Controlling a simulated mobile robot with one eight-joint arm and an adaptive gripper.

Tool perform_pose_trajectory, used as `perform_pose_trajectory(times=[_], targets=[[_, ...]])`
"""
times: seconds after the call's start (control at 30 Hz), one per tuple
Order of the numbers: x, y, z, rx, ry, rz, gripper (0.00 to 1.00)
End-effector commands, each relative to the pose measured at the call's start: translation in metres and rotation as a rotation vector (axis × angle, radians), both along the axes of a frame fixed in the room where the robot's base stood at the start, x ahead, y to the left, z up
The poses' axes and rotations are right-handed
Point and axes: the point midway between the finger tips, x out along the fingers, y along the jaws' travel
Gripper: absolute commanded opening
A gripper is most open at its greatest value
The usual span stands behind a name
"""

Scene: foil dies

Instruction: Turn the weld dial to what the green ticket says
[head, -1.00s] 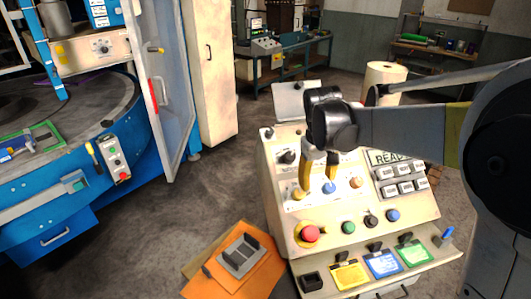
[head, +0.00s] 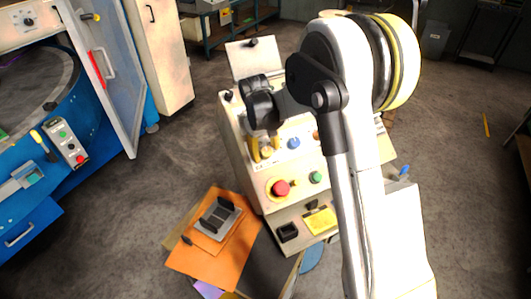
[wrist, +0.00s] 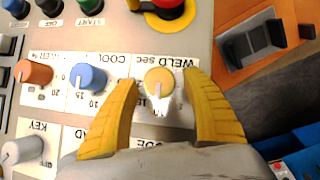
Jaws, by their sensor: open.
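The yellow weld dial (wrist: 160,82), labelled "WELD sec", is on the cream control panel (wrist: 225,15). In the wrist view its lettering is upside down and its pointer is towards the bottom of the picture. My gripper (wrist: 162,100) is open, with one yellow finger on each side of the dial; contact cannot be told. In the head view my gripper (head: 265,150) is low over the panel at the dial. The blue "COOL" dial (wrist: 88,78) is just left of the fingers in the wrist view. The green ticket is not visible; my arm covers that part of the panel.
An orange dial (wrist: 34,74) and grey key knob (wrist: 22,150) are nearby. A red emergency button (head: 280,187), green button (head: 316,177) and yellow ticket (head: 320,220) are along the panel front. An orange board (head: 200,262) with a grey part lies left.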

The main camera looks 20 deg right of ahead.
Motion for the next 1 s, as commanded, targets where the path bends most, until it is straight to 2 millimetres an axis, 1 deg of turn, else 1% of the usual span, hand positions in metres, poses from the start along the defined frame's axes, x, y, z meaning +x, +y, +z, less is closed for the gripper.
perform_pose_trajectory(times=[0.1,0.33,0.37,0.4,0.47,0.5,0.53,0.77,1.0], targets=[[0.0003,-0.0006,-0.0046,0.0,0.0,0.0,0.56],[0.0003,-0.0006,-0.0046,0.0,0.0,0.0,0.56],[0.0003,-0.0006,-0.0046,0.0,0.0,0.0,0.49],[0.0003,-0.0006,-0.0046,0.0,0.0,0.0,0.36],[0.0002,-0.0005,-0.0046,0.0,0.0,0.0,0.18],[0.0002,-0.0005,-0.0046,0.0,0.0,0.0,0.06],[0.0002,-0.0005,-0.0046,0.0,0.0,0.0,0.03],[0.0002,-0.0006,-0.0048,0.002,0.0,-0.003,0.03],[0.0004,-0.001,-0.0057,0.039,0.006,-0.055,0.03]])
